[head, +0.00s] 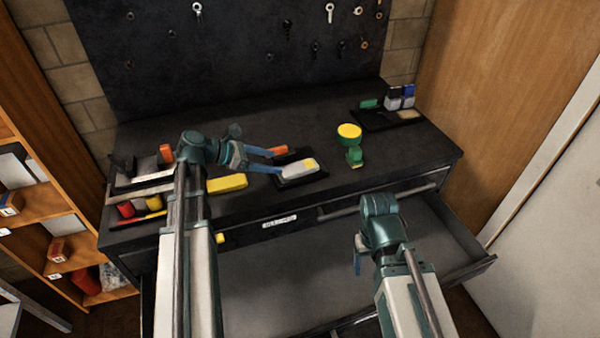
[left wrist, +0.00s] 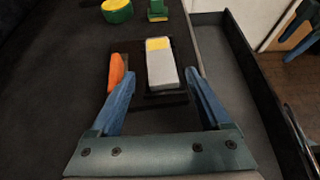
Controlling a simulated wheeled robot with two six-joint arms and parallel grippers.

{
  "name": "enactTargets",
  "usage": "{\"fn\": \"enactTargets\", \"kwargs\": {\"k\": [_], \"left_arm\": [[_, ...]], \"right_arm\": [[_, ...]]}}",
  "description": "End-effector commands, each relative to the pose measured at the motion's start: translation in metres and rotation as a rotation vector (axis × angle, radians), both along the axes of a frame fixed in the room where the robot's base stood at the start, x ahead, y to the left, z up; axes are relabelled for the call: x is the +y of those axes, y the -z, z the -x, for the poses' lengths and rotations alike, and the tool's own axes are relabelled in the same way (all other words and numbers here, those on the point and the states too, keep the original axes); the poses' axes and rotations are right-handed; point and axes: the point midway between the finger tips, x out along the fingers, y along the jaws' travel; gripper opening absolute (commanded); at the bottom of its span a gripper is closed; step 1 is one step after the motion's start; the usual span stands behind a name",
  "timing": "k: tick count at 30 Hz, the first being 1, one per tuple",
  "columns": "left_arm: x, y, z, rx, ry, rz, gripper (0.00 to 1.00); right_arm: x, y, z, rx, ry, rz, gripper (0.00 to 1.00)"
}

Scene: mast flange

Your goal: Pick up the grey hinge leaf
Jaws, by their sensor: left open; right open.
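The grey hinge leaf (head: 296,169) is a light grey block with a yellow patch at its far end. It lies on a small black tray (head: 318,178) on the dark bench top, and shows in the left wrist view (left wrist: 161,69). My left gripper (head: 277,160) is open and empty, its blue fingers pointing at the leaf. In the left wrist view (left wrist: 160,74) the fingertips appear either side of the leaf's near part; their height above it is unclear. My right gripper (head: 357,256) is open, over the drawer; its fingers are partly hidden in the head view.
An orange piece (left wrist: 116,72) lies close beside the left finger. A green and yellow round part (head: 349,132) stands to the right, a yellow block (head: 227,183) to the left. An open drawer (head: 445,232) juts out in front. Bench behind the tray is clear.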

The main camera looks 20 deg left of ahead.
Motion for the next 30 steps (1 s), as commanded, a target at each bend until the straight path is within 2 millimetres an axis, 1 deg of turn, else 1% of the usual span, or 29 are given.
{"fn": "enactTargets", "kwargs": {"k": [1,6,13,17,23,27,30], "left_arm": [[-0.007,0.009,-0.004,-0.001,0.003,0.0,0.81],[-0.019,0.015,-0.013,0.0,0.002,-0.002,0.81],[-0.022,0.015,-0.015,0.0,0.0,-0.001,0.81],[-0.026,0.022,-0.017,0.0,0.002,-0.002,0.81],[-0.041,0.044,-0.028,-0.001,0.003,-0.002,0.81],[-0.054,0.049,-0.037,0.0,0.002,-0.002,0.81],[-0.056,0.048,-0.038,0.0,0.0,-0.001,0.81]], "right_arm": [[0.0,0.008,0.0,0.0,0.0,0.0,0.72],[0.0,0.015,0.0,0.0,0.0,0.0,0.72],[0.0,0.015,0.0,0.0,0.0,0.0,0.72],[0.0,0.022,0.0,0.0,0.0,0.0,0.72],[0.0,0.043,0.0,0.0,0.0,0.0,0.72],[0.0,0.049,0.0,0.0,0.0,0.0,0.72],[0.0,0.048,0.0,0.0,0.0,0.0,0.72]]}}
